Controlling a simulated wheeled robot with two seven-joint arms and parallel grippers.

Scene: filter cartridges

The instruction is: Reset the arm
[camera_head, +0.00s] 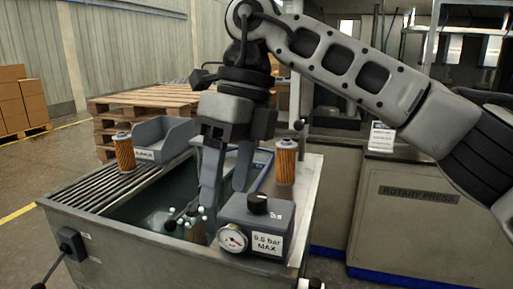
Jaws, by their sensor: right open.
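My right arm comes in from the right, bends at the top of the view and reaches down. Its right gripper (222,200) points down over the open basin of the grey wash station, with its two fingers apart. No cartridge shows between the fingers. One orange filter cartridge (124,152) stands upright on the left rim, and another cartridge (286,162) stands upright on the right rim. Small white-tipped nozzles (174,224) show inside the basin below the fingers. My left gripper does not show.
A grey box with a dial gauge (233,238) and black knob stands close to the fingers at the front right. A grey bin (163,138) sits on the back left rim. Pallets (150,98) and the rotary press cabinet (415,215) stand behind.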

